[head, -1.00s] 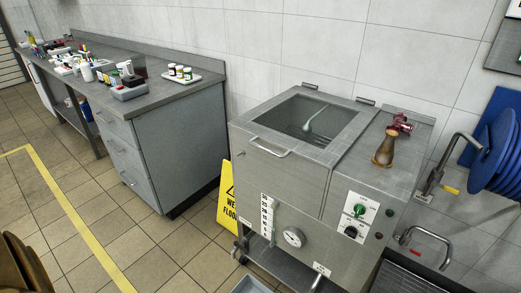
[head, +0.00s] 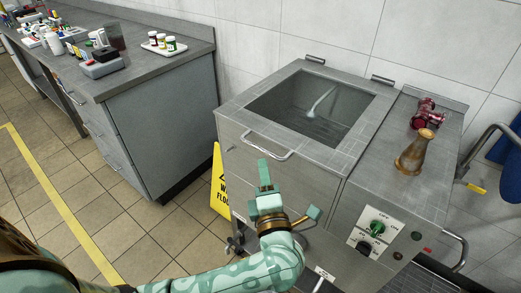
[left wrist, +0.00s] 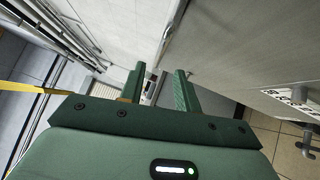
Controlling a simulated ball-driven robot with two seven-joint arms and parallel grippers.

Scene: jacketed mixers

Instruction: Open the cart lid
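The cart lid (head: 362,130) is a steel frame around a dark clear window on top of the steel jacketed mixer (head: 285,180). It looks shut, lying flat with hinges at the back. Its bar handle (head: 266,148) is at the front edge. My left gripper (head: 265,172) is in front of the mixer, just below the handle in the picture. I cannot tell the exact gap to it. In the left wrist view, the two green fingers (left wrist: 159,85) stand apart with nothing between them. My right gripper is not in view.
A brown wooden peppermill-like object (head: 414,152) and a red fitting (head: 427,113) stand on the mixer's right top. A control panel (head: 373,233) is on the front. A yellow wet-floor sign (head: 220,185) stands at the left. A grey counter (head: 150,80) holds bottles.

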